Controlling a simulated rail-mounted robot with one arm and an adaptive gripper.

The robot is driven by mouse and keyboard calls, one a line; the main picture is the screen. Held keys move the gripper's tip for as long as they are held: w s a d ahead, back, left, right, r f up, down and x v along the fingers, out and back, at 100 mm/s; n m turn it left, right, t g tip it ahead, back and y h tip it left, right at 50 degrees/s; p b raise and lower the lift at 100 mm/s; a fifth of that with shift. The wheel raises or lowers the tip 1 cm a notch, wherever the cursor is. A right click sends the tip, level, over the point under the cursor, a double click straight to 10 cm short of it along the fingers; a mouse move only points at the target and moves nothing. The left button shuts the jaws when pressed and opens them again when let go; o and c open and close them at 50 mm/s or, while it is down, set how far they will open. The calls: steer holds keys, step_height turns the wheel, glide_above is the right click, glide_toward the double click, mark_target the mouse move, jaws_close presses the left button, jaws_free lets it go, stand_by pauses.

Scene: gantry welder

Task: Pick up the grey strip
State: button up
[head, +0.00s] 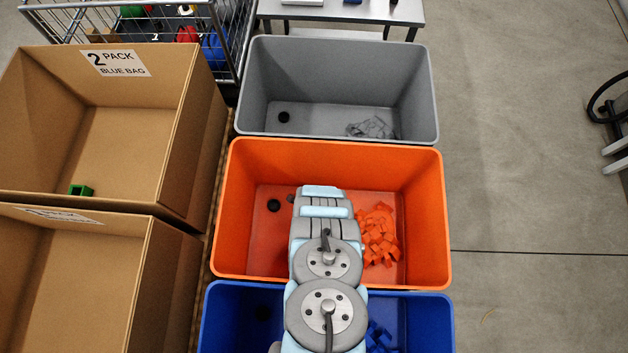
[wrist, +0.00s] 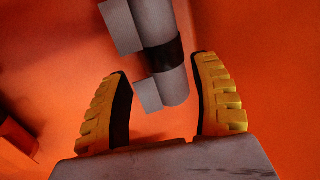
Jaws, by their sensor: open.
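A grey piece, which looks like the grey strip (wrist: 173,88), shows in the wrist view. It has a rounded long body, two square tabs on its left side and a dark band around its middle. It lies tilted against an orange background, with its upper end cut off by the picture edge. My gripper (wrist: 161,65) is open, with its yellow ridged fingers apart. The lower end of the grey piece appears between the fingers; I see no finger closed on it. In the head view my arm reaches into the orange bin (head: 235,151) and hides the gripper and the grey piece.
Orange pieces (head: 379,236) lie at the right in the orange bin. A grey bin (head: 336,48) with a grey heap (head: 371,128) stands behind, a blue bin (head: 428,322) in front. Cardboard boxes (head: 190,110) stand left. The floor at right is mostly clear.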

steer(key=shift+b+x, duration=1.8)
steer(key=shift+x, duration=0.75)
steer(key=shift+w, duration=0.2)
steer(key=c, duration=1)
